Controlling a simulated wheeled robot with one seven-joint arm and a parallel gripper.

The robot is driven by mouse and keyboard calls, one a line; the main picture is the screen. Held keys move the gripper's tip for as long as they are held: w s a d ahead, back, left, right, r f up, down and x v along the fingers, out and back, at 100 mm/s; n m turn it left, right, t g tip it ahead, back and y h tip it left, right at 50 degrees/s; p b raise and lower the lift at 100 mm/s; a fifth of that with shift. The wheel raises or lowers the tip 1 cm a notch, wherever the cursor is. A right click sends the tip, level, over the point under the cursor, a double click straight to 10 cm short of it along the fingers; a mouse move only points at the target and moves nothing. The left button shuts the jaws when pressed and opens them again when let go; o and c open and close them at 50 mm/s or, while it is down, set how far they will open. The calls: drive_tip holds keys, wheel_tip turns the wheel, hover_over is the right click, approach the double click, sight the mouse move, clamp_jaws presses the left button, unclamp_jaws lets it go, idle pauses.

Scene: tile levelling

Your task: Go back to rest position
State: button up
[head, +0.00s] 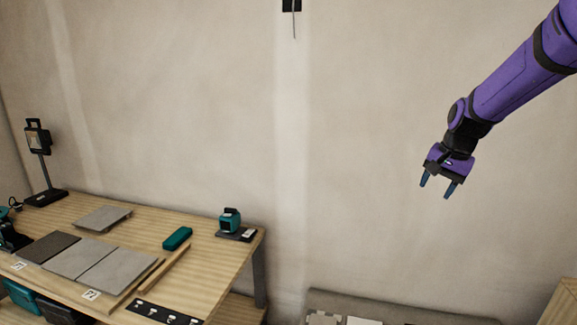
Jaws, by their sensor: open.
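My gripper (437,187) hangs at the right of the head view in front of the bare wall, with its fingers pointing down. Its two blue-tipped fingers stand apart with nothing between them. My purple arm reaches it from the upper right. The gripper is well to the right of the wooden workbench (205,283) and touches nothing. On the bench a dark tile (48,247) and two grey tiles (78,257) (118,269) lie in a row. Another grey tile (103,217) lies behind them and looks slightly raised.
The bench also holds a teal block (177,238), a teal device (230,221), a wooden strip (168,268), a black strip with small pieces (163,312) and a lamp (40,150). A low grey surface (400,309) lies at the bottom right. A wooden edge (562,303) shows at far right.

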drive_tip(key=s+a+r+n+t+h, duration=0.1)
drive_tip(key=s+a+r+n, duration=0.1)
drive_tip(key=s+r, duration=0.5)
drive_tip(key=s+a+r+n, duration=0.2)
drive_tip(key=s+a+r, duration=0.1)
drive_tip(key=s, duration=0.8)
drive_tip(key=s+a+f+n+t, duration=0.1)
drive_tip(key=s+n, duration=0.3)
drive_tip(key=s, duration=1.1)
drive_tip(key=shift+s+t, duration=0.15)
drive_tip(key=shift+t, duration=0.15)
